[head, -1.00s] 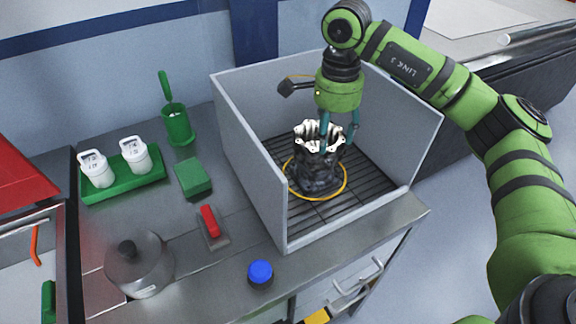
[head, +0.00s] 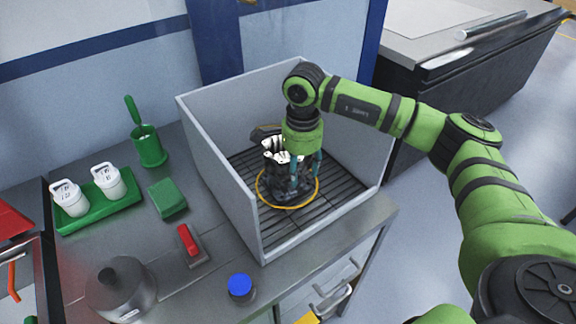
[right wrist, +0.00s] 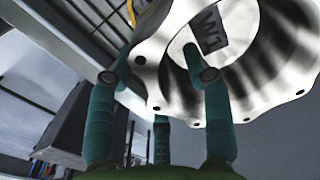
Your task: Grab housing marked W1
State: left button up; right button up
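The housing marked W1 (head: 281,184) stands upright in the grey-walled bay, inside a yellow ring (head: 262,195). It has a dark rough body and a bright scalloped rim. In the right wrist view the housing (right wrist: 262,75) shows its W1 mark inside the bore. My right gripper (head: 304,180) points down at its right side and hides part of it. In the right wrist view the right gripper's fingers (right wrist: 162,72) are spread, one across the bore opening and one beside the rim's outside. Firm contact cannot be seen. My left gripper is not in view.
The bay's walls (head: 222,165) enclose a slatted floor.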

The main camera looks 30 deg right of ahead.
grip_shut()
jog(key=shift+w+r, duration=0.1)
jog(key=shift+r, duration=0.15)
